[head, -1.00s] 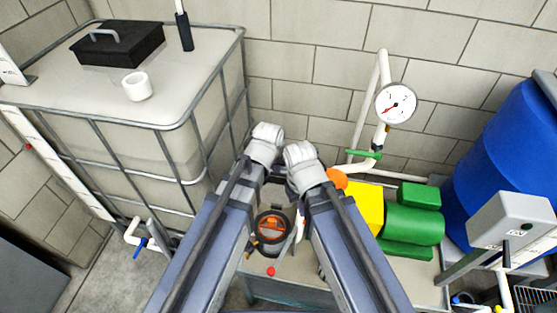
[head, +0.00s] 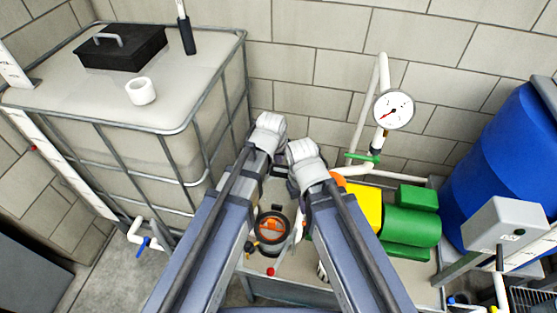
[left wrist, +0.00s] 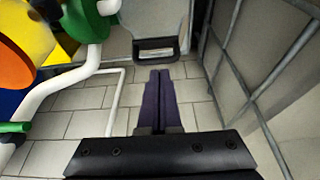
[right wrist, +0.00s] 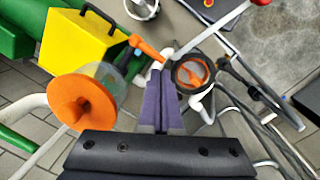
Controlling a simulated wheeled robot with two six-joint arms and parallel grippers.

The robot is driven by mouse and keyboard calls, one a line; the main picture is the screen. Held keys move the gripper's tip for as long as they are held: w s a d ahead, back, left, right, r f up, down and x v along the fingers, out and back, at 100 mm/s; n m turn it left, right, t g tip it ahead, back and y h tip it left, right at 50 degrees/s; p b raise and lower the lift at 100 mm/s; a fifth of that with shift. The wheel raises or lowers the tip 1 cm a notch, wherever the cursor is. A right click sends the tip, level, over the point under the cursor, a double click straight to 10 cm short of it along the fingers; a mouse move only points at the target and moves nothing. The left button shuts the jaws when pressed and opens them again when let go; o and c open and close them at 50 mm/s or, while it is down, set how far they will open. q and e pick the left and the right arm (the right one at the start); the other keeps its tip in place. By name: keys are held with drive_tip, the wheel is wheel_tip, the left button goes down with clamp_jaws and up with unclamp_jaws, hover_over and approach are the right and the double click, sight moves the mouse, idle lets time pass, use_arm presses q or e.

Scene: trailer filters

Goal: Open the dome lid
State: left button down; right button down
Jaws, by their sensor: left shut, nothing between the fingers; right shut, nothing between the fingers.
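I cannot tell for sure which part is the dome lid. A round black-rimmed housing with an orange part inside (head: 270,228) sits low between my arms; it also shows in the right wrist view (right wrist: 192,72). An orange round piece (right wrist: 83,102) stands beside a clear bowl-like part (right wrist: 105,80). In the head view my wrists largely hide both sets of fingers.
The white caged tank (head: 140,140) stands left, with a black square handled lid (head: 122,48) on top. A yellow block (head: 366,206) and green pump (head: 410,225) lie right. White pipes with a gauge (head: 394,109) rise behind. A red-tipped lever (head: 271,271) lies near the housing.

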use_arm(q)
drive_tip(key=s+r+p, duration=0.4)
drive_tip(key=r+p, duration=0.1)
drive_tip(key=r, duration=0.1)
drive_tip(key=shift+s+a+r, duration=0.3)
drive_tip(key=shift+a, duration=0.15)
